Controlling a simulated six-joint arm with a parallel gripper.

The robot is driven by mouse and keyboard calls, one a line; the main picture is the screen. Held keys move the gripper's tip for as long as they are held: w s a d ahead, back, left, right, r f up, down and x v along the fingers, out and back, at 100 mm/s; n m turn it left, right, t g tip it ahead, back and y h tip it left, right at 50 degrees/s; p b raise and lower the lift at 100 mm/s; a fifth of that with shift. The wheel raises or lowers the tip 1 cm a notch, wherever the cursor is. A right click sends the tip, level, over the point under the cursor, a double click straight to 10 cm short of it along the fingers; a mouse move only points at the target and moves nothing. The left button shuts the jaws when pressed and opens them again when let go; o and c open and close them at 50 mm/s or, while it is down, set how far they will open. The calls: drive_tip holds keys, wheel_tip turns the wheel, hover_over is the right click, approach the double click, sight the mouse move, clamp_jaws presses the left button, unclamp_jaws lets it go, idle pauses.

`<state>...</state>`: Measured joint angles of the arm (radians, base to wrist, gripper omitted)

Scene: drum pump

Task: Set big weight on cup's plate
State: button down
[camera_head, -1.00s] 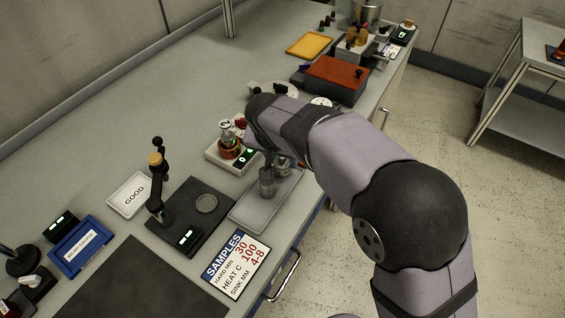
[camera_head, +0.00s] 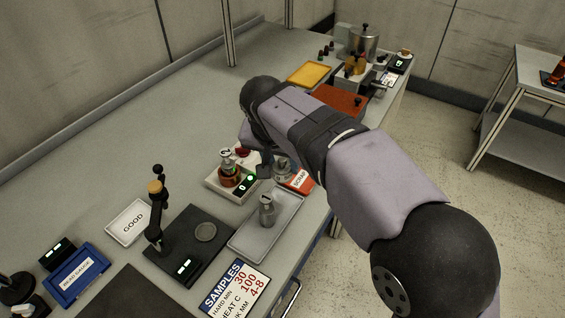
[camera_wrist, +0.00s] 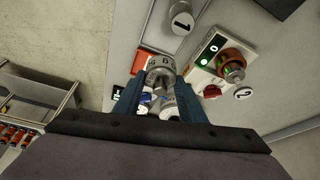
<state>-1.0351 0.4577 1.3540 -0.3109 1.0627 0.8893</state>
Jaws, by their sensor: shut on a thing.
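My gripper (camera_wrist: 160,100) is shut on a grey metal cylinder with dark lettering (camera_wrist: 160,68), which looks like a weight. In the head view my arm partly hides the gripper, beside the white unit (camera_head: 213,180). The unit has a lit "0" display and carries an orange-brown cup (camera_head: 230,177), also in the wrist view (camera_wrist: 232,62). A round tag marked 2 (camera_wrist: 243,93) shows by the cup. Another grey weight (camera_head: 267,211) stands upright in the metal tray (camera_head: 243,243); a part marked 1 shows in the wrist view (camera_wrist: 181,23).
A red SCRAP tray (camera_head: 301,181) lies close to the gripper. A black stand with a lever (camera_head: 157,190) and a white GOOD tray (camera_head: 128,222) are left of the metal tray.

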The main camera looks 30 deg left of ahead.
drive_tip(key=shift+r+p, duration=0.9)
drive_tip(key=shift+r, duration=0.4)
drive_tip(key=shift+r, duration=0.1)
